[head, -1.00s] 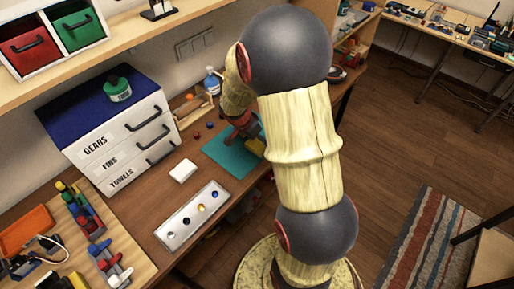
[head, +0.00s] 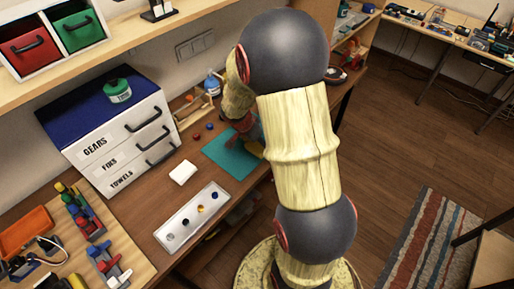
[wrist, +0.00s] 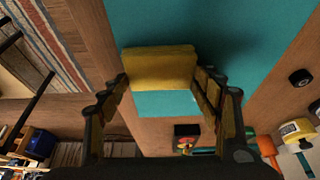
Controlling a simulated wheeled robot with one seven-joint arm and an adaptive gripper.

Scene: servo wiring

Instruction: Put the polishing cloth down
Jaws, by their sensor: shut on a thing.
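The yellow polishing cloth (wrist: 160,68) is a folded, block-like pad in the wrist view. My gripper (wrist: 163,80) is shut on it, with one finger at each side. The cloth is over the teal mat (wrist: 240,35); I cannot tell whether it touches the mat. My arm hides much of the gripper there.
A white block (head: 183,172) and a white tray (head: 192,217) with several small coloured parts lie left of the mat. A drawer unit labelled gears, fins and towels (head: 118,152) stands behind. Small red and blue balls lie near the mat's back. The mat's left part is clear.

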